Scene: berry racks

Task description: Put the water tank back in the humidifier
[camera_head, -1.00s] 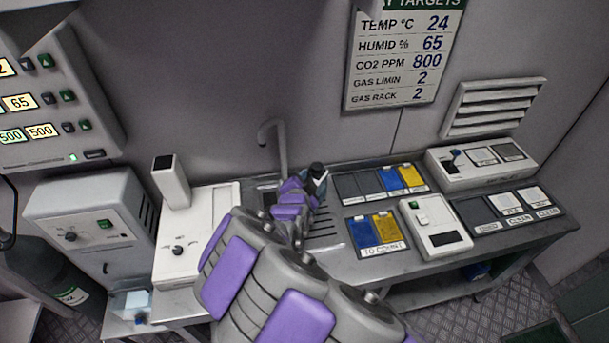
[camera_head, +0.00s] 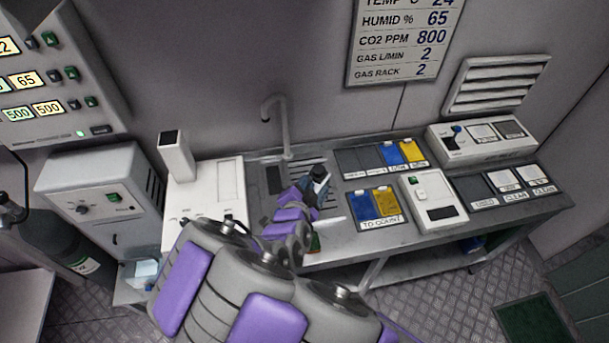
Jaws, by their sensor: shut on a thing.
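The white unit with a square upright spout and a knob, which looks like the humidifier (camera_head: 205,192), stands at the left end of the grey bench. A rectangular outline shows on the right part of its top. My gripper (camera_head: 318,184) is over the bench's drain area, right of the humidifier and apart from it. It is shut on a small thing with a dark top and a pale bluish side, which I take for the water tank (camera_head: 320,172). My arm and gripper hide most of it, and I cannot see the fingertips clearly.
A hooked tap (camera_head: 284,128) rises behind the drain slots, between humidifier and gripper. Right of the gripper are blue and yellow trays (camera_head: 376,204) and a white switch box (camera_head: 434,198). A grey cabinet (camera_head: 100,195) stands left of the humidifier.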

